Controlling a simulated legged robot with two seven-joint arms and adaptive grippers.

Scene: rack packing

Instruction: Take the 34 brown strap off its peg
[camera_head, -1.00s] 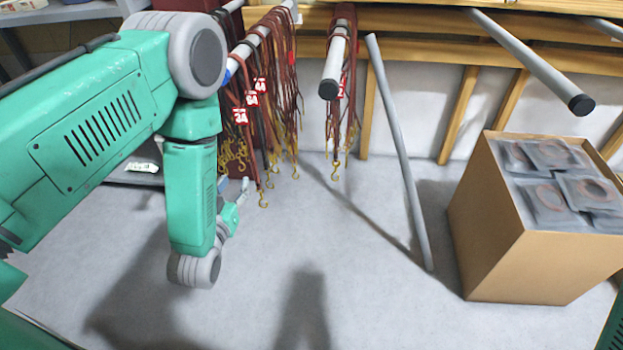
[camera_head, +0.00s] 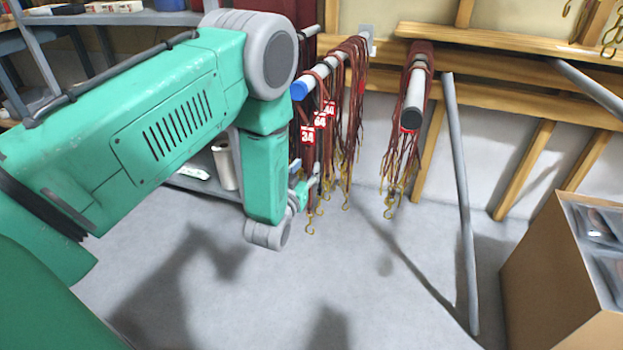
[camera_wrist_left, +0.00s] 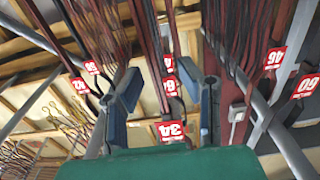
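The 34 brown strap, with its red-and-white 34 tag (camera_head: 307,134), hangs nearest the blue-ended tip of a grey peg (camera_head: 299,90). Straps tagged 64 and 44 hang behind it on the same peg. My left gripper (camera_head: 309,185) is below the 34 tag, beside the lower straps. In the left wrist view my left gripper (camera_wrist_left: 168,95) is open, its two fingers apart. The 34 tag (camera_wrist_left: 171,130) shows between them, low in the picture. Brown straps hang behind and above the fingers. I cannot tell whether either finger touches a strap. My right gripper is not in view.
Another peg (camera_head: 411,118) with brown straps stands to the right. A grey pole (camera_head: 460,190) leans beside it. A cardboard box (camera_head: 555,270) stands at the right. Shelves (camera_head: 120,18) are at the back left. The floor below the pegs is clear.

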